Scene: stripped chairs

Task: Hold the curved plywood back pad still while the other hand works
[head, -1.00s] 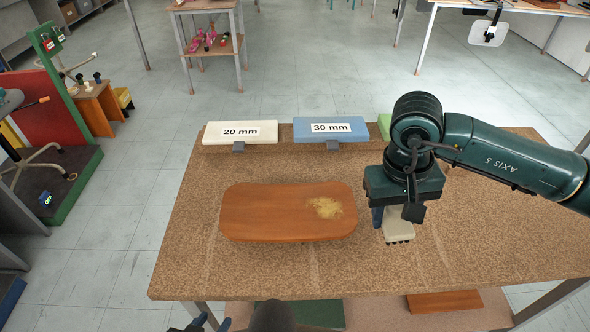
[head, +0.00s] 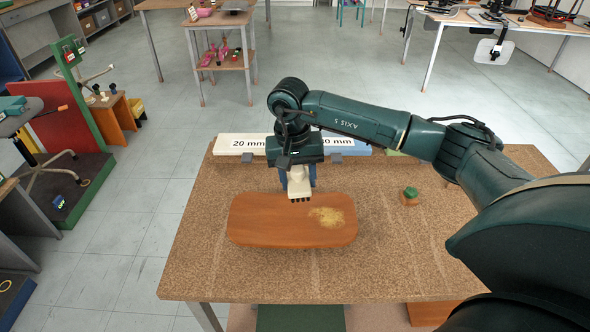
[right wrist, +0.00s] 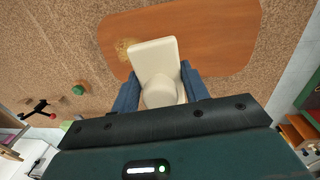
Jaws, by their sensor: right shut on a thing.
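The curved plywood back pad (head: 265,222) lies on the brown table, a pale sawdust-like patch on its right half. It also shows in the right wrist view (right wrist: 215,38). My right gripper (head: 298,180) is shut on a cream brush-like tool (head: 300,188) with dark tufts along its lower edge. It holds the tool at the pad's back edge; I cannot tell whether the tufts touch the pad. In the right wrist view, the cream tool (right wrist: 158,72) sits between the blue fingers and overlaps the pad. My left gripper is not in view, and no hand holds the pad.
A small green-topped piece (head: 411,194) sits to the right.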

